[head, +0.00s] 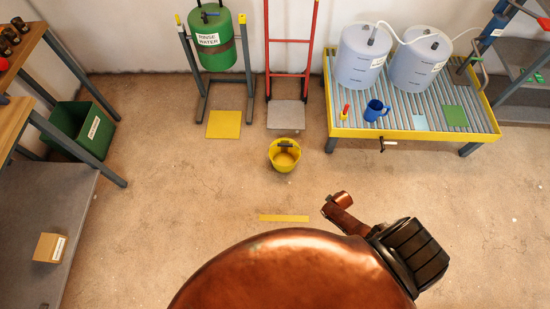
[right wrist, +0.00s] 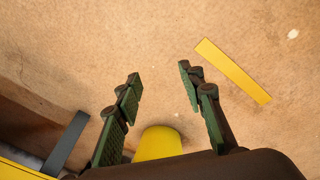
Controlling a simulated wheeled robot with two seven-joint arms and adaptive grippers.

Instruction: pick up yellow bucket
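In the head view the yellow bucket (head: 285,155) stands upright on the floor in front of the red hand truck, with its inside and a dark patch near its rim in sight. In the right wrist view a yellow rounded shape (right wrist: 157,143), which fits the bucket, shows at the bottom edge between the finger bases, partly cut off by my gripper's dark body. My right gripper (right wrist: 160,74) is open, its two green-padded fingers wide apart with nothing between the tips. It is not clearly seen in the head view. My left gripper is in no view.
A yellow floor strip (head: 284,218) lies in front of the bucket. Behind are a red hand truck (head: 290,72), a yellow floor square (head: 224,124) and a green rinse-water drum (head: 216,45). A yellow-rimmed table (head: 430,134) stands right. The floor around the bucket is clear.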

